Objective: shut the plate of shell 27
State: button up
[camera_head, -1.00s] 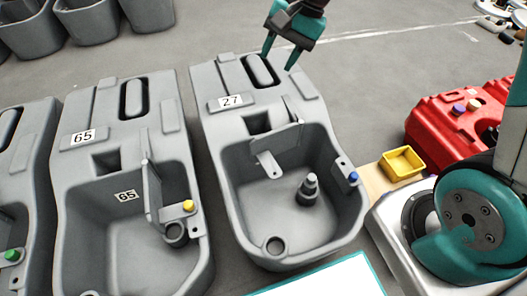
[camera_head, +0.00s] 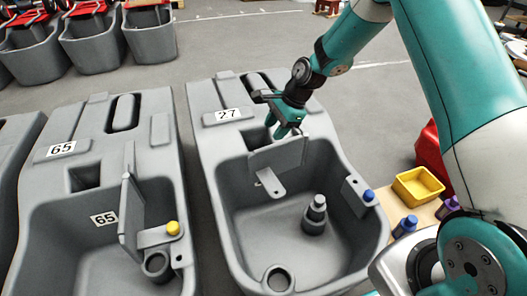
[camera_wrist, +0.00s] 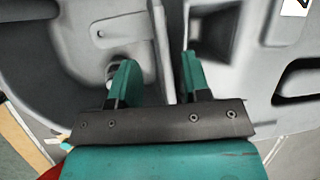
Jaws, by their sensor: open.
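Shell 27 (camera_head: 215,165) is a grey tank with a white "27" label, right of centre in the head view. Its grey plate (camera_head: 277,157) stands upright across the back of the basin, with a holed tab (camera_head: 270,183) low at its front. My gripper (camera_head: 289,131) is open at the plate's top right edge. In the wrist view my gripper (camera_wrist: 158,62) has one finger on each side of the plate's pale edge (camera_wrist: 167,40). I cannot tell whether either finger touches it. The tab also shows in the wrist view (camera_wrist: 125,30).
A blue-topped peg bracket (camera_head: 359,193) sits on the basin's right rim. A grey stepped post (camera_head: 315,214) rises inside the basin. Shell 65 (camera_head: 30,190) stands to the left, its plate upright. A yellow bin (camera_head: 418,186) and bottles (camera_head: 405,226) stand at the right.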

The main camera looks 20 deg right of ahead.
aim_at(262, 149)
jog(key=b+x, duration=0.2)
jog(key=x, duration=0.6)
jog(key=shift+w+a, duration=0.1)
jog(key=shift+c, duration=0.3)
grip_shut()
